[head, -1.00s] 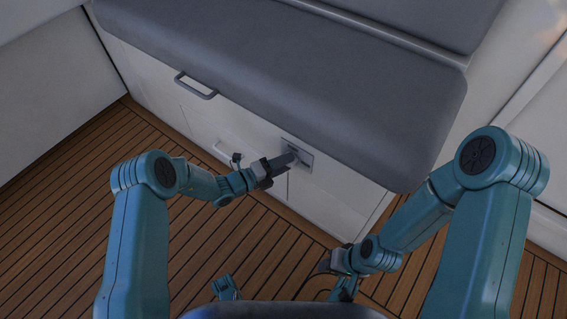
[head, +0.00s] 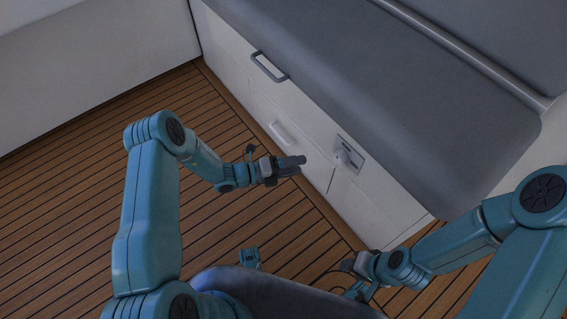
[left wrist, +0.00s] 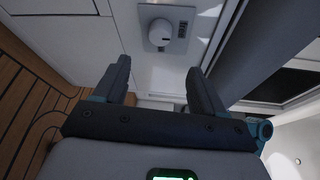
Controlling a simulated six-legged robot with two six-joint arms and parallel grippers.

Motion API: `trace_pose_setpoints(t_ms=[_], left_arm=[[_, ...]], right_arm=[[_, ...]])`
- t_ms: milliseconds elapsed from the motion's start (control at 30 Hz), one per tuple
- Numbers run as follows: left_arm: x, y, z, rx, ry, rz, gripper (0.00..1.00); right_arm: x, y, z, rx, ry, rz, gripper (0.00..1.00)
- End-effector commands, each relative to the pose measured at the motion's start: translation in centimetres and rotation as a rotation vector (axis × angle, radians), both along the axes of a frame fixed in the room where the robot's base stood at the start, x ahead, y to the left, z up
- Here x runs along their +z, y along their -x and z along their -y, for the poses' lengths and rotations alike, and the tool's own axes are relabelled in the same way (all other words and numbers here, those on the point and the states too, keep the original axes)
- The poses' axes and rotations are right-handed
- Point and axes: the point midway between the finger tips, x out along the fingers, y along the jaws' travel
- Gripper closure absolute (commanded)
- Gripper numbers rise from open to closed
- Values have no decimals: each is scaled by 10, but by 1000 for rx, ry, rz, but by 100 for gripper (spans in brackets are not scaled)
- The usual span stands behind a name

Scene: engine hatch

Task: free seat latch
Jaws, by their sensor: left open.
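The seat latch (head: 348,156) is a grey plate with a round knob, set in the white front of the seat base just under the grey cushion. In the left wrist view the latch knob (left wrist: 161,33) shows at the top, beyond the fingers, with a small label beside it. My left gripper (head: 301,164) is left of the latch in the head view, apart from it. In the left wrist view its two dark fingers (left wrist: 160,85) stand apart with nothing between them. My right gripper (head: 345,283) is low by the seat's base, partly hidden, and its jaws are too unclear to read.
The grey seat cushion (head: 400,110) overhangs the white base. A grey handle (head: 268,68) sits at its front edge, and a white drawer pull (head: 281,133) is on the base below. The plank floor (head: 75,170) to the left is clear.

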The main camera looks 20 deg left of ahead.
Motion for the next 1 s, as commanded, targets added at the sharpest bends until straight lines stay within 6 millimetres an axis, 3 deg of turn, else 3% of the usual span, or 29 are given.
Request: trace_pose_setpoints(t_ms=[133,400,867,967,1000], left_arm=[[4,13,-22,2,0,-1,30],[3,20,-31,-1,0,-2,30],[4,19,-29,-4,0,1,30],[20,11,-15,-43,-12,37,30],[32,13,-1,-80,-12,51,30]], right_arm=[[6,1,-1,5,-1,-2,57],[7,2,-2,6,-2,-3,57],[7,2,-1,6,-2,-3,57],[7,2,-1,6,-2,-3,57],[7,2,-1,5,-2,-3,57]])
